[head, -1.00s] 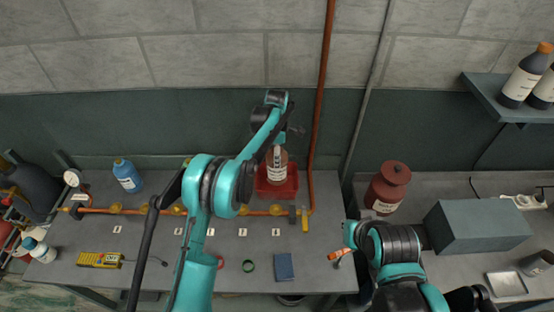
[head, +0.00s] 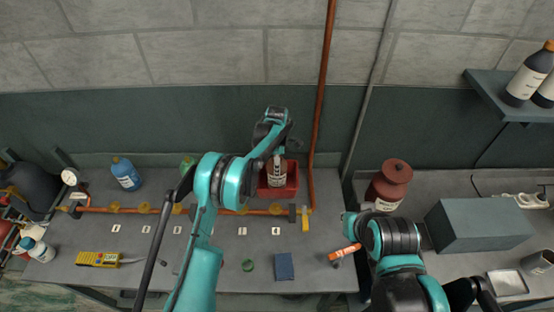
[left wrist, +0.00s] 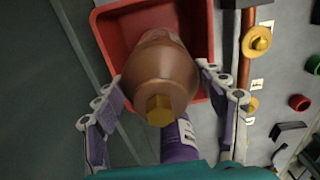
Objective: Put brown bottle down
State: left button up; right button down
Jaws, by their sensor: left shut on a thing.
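The brown bottle (head: 277,176) has a white label and stands about upright at the red tray (head: 293,184), against the back wall. In the left wrist view the bottle (left wrist: 158,72), with its yellow cap, is seen from above, its lower part within the rim of the red tray (left wrist: 103,30). My left gripper (left wrist: 160,85) has its fingers on both sides of the bottle and is shut on it. Whether the bottle's base touches the tray floor is hidden.
A copper pipe with yellow valves (head: 276,209) runs along the bench in front of the tray. A blue bottle (head: 126,174) stands at left, a dark red canister (head: 390,185) at right. A yellow meter (head: 98,259) and a dark blue block (head: 284,266) lie near the front.

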pick_arm(q)
jog(key=shift+w+f, duration=0.1)
jog(key=shift+f, duration=0.45)
jog(key=o, duration=1.9)
jog(key=shift+f, duration=0.1)
jog(key=shift+c, duration=0.2)
